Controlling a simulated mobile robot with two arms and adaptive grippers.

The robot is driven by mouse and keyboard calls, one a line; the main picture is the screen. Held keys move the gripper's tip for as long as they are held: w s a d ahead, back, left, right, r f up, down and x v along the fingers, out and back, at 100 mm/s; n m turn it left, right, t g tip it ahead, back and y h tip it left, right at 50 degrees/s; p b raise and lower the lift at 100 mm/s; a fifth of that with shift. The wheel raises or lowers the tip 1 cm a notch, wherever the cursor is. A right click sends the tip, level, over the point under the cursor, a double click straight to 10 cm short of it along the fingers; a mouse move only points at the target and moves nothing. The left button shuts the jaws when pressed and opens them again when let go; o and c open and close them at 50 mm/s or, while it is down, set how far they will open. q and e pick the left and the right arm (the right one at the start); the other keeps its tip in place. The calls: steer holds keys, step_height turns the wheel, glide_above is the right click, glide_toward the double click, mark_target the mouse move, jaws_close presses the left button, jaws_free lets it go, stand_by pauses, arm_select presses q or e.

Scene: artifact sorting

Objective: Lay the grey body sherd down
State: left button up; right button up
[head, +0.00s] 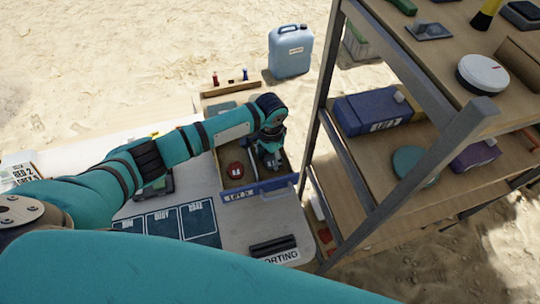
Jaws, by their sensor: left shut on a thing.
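My left gripper (270,161) points down into the right part of a shallow wooden tray with a blue labelled front (262,187). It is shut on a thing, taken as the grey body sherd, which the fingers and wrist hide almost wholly. I cannot tell whether the sherd touches the tray floor. My right gripper is not in view.
A dark mat with labelled fields (165,223) lies left of the tray on the white table (235,236). Black bars (272,246) lie near its front edge. A metal-framed shelf (350,170) stands close on the right. A blue canister (290,52) stands behind.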

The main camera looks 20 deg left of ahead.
arm_select(q)
steer(key=o, duration=1.1)
step_height(320, 180, up, 12)
